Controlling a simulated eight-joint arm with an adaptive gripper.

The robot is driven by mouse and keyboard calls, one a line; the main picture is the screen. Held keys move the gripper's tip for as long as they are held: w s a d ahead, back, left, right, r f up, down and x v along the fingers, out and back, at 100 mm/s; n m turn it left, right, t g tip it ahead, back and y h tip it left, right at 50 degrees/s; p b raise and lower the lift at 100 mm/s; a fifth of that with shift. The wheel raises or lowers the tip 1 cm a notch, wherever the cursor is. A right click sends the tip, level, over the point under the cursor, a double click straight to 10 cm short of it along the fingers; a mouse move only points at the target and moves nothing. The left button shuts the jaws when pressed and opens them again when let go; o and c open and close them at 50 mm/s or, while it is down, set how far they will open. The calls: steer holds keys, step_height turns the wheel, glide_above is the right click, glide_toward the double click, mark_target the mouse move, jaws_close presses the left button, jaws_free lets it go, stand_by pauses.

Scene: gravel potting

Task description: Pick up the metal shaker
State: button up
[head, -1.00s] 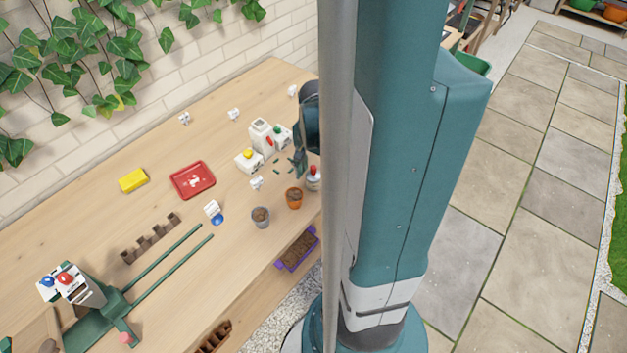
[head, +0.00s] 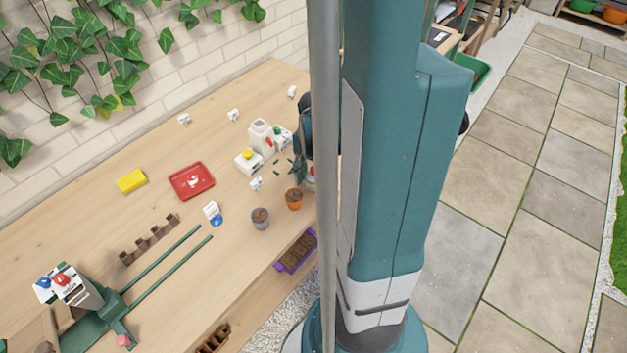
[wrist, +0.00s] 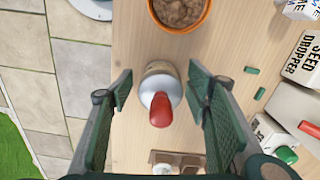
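The metal shaker (wrist: 173,78), a small silver body with a red tip pointing at the camera, stands on the wooden table (wrist: 130,40). In the wrist view it lies between the two green pads of my gripper (wrist: 161,88). The fingers are open, with a gap on both sides of the shaker. In the head view my gripper (head: 301,160) is over the table's right part, and the shaker (head: 310,178) shows only in part behind the pole and my gripper.
An orange pot of soil (wrist: 182,12) stands close beyond the shaker; a grey pot (head: 260,219) is farther left. A seed dropper box (wrist: 302,58) and other white boxes stand at the right in the wrist view. A brown holder (wrist: 175,163) is at the bottom. The table edge is near.

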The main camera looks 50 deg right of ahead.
mark_target(313, 167)
steer(key=c, duration=1)
steer(key=shift+r, duration=0.15)
steer(key=shift+r+p, duration=1.35)
steer(key=shift+r, duration=3.5)
